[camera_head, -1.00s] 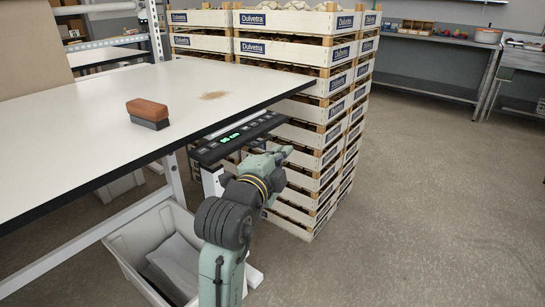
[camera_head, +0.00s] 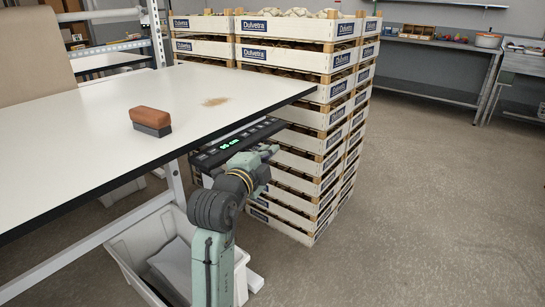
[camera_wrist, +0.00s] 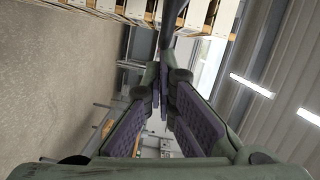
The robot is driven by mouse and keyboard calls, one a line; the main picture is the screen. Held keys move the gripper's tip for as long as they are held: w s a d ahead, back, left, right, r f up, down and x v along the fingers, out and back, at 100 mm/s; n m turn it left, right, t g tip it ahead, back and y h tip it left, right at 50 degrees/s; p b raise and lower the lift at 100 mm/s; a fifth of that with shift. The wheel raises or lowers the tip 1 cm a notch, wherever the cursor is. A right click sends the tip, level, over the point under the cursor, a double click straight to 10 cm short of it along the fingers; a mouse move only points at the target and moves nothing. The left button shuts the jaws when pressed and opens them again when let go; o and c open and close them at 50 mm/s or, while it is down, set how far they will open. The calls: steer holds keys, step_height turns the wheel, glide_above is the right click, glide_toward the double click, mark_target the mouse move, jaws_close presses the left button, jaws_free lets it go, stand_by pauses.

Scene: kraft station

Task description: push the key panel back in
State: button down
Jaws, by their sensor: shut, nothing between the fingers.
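The key panel (camera_head: 246,136) is a slim black bar with a lit green display and several keys. It sticks out from under the front edge of the white table (camera_head: 105,108), near the table's right corner. My gripper (camera_head: 272,151) is just in front of the panel's right part, slightly below it in the picture. I cannot tell whether it touches the panel. In the wrist view, the two fingers (camera_wrist: 160,92) meet at their tips, with nothing between them. A dark bar shows above the tips there, but I cannot tell if it is the panel.
An orange-brown brush-like block (camera_head: 151,121) and a brown powdery patch (camera_head: 215,101) are on the tabletop. Stacked Dulvetra crates (camera_head: 298,150) stand close behind and right of my gripper. A grey bin (camera_head: 150,240) stands below the table. The floor at right is clear.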

mark_target(243, 142)
steer(key=w+a, duration=0.1)
steer(key=a, duration=0.1)
steer(key=w+a+b, duration=0.1)
steer(key=w+a, duration=0.1)
steer(key=w+a+b, duration=0.1)
steer(key=a, duration=0.1)
steer(key=shift+w+a+f, duration=0.1)
steer(key=shift+w+f, duration=0.05)
steer(key=shift+w, duration=0.05)
steer(key=shift+w+a, duration=0.1)
steer(key=shift+a, duration=0.1)
